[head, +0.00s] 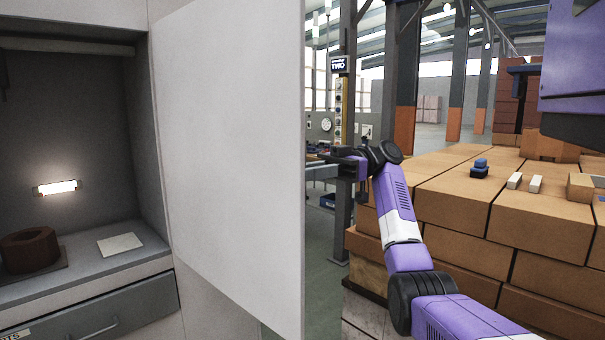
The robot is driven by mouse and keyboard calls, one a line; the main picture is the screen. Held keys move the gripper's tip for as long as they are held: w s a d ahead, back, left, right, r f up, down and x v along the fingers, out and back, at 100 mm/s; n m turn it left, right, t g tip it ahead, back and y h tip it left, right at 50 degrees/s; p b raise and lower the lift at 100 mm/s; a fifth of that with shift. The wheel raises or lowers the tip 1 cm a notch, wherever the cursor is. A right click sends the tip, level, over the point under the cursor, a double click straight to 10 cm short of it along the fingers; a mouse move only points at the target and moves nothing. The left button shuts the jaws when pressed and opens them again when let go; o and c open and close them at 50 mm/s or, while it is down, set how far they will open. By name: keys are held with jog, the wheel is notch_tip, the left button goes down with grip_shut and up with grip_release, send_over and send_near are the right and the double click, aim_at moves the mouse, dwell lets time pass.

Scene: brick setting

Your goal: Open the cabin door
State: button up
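The cabin door (230,150) is a plain white panel. It stands swung open, and its free edge is at the middle of the head view. Left of it the cabin's grey inside (95,130) shows. My gripper (322,158) is just right of the door's free edge, at the end of my purple and white arm, with its tip pointing left. Its fingers are small and dark, so I cannot tell whether they are open or touch the door. No handle shows on the visible face of the door.
Inside the cabin are a lit lamp (57,187), a brown round block (28,250) and a pale sheet (120,243) above a grey drawer (90,310). Stacked brown blocks (480,215) fill the right side. A strip of floor (325,240) shows between door and stack.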

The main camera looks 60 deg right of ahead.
jog(key=b+v, duration=0.1)
jog(key=v, duration=0.6)
jog(key=shift+s+d, duration=0.15)
jog(key=shift+d, duration=0.2)
dwell(0.6)
